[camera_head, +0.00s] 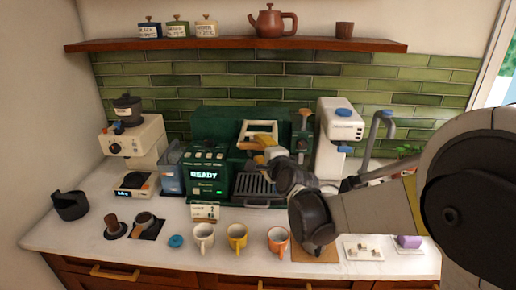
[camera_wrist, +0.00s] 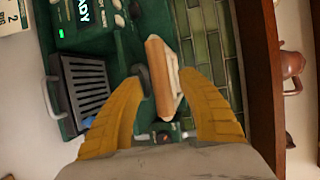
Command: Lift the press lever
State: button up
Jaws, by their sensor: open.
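The press lever (camera_head: 259,124) shows in the head view as a pale frame with a bar at the top of the dark green coffee machine (camera_head: 206,172). In the wrist view its wooden bar handle (camera_wrist: 158,68) lies between the tips of my gripper (camera_wrist: 160,83). The two yellow fingers are spread apart, with the left one close to the bar. Whether either finger touches the bar cannot be told. In the head view my gripper (camera_head: 257,143) is at the machine's upper front, and my arm hides part of the machine's right side.
A grinder (camera_head: 145,138) stands left of the machine and a white dispenser (camera_head: 333,140) to the right. A white mug (camera_head: 203,237), a yellow mug (camera_head: 237,236) and an orange mug (camera_head: 278,239) stand in front. A wooden shelf (camera_head: 220,43) runs above.

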jog(key=shift+x, duration=1.3)
grip_shut()
jog(key=shift+r, duration=0.15)
